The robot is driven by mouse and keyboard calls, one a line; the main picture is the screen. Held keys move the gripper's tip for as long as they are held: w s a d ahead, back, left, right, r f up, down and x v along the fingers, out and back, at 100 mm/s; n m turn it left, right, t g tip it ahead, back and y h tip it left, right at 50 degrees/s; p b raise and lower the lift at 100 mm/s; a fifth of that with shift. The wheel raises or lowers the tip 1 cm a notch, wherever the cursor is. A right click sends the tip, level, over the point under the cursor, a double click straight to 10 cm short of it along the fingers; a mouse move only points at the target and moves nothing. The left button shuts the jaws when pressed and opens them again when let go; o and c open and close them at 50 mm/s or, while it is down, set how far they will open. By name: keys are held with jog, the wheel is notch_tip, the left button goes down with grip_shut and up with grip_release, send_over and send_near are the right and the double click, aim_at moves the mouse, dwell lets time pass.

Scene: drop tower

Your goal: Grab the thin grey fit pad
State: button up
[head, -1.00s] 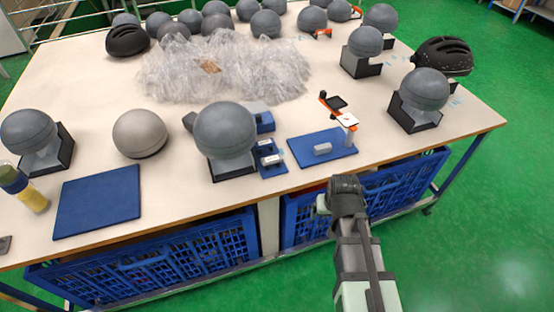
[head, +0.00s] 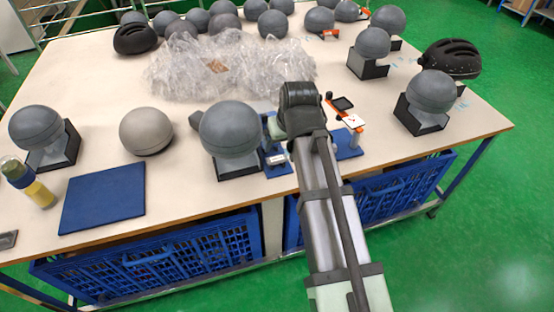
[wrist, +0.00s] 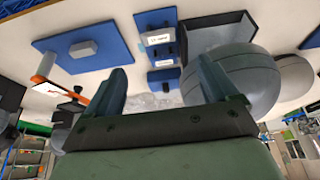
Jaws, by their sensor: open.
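My gripper (wrist: 164,84) is open and empty in the wrist view, one finger at each side. In the head view its greenish body (head: 271,129) is over the table, beside a grey headform, and its fingertips are hidden. A small blue holder (wrist: 157,20) with dark slots and white-labelled pieces (wrist: 159,40) lies beyond the fingers; part of it shows in the head view (head: 277,170). A small grey block (wrist: 83,49) lies on a blue mat (wrist: 118,48) to the left in the wrist view; my arm hides it in the head view. I cannot tell which piece is the thin grey fit pad.
A grey headform (head: 229,128) on a black stand is close to my gripper. An orange-and-black device (head: 343,112) stands by the right mat. Crumpled clear wrap (head: 230,64) fills the back. A bare blue mat (head: 103,197) lies front left.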

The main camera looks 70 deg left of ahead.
send_near(279, 162)
jog(key=x, duration=0.2)
jog(key=shift+x, duration=2.75)
jog(key=shift+f, duration=0.2)
jog(key=c, duration=0.8)
jog(key=shift+r, duration=0.1)
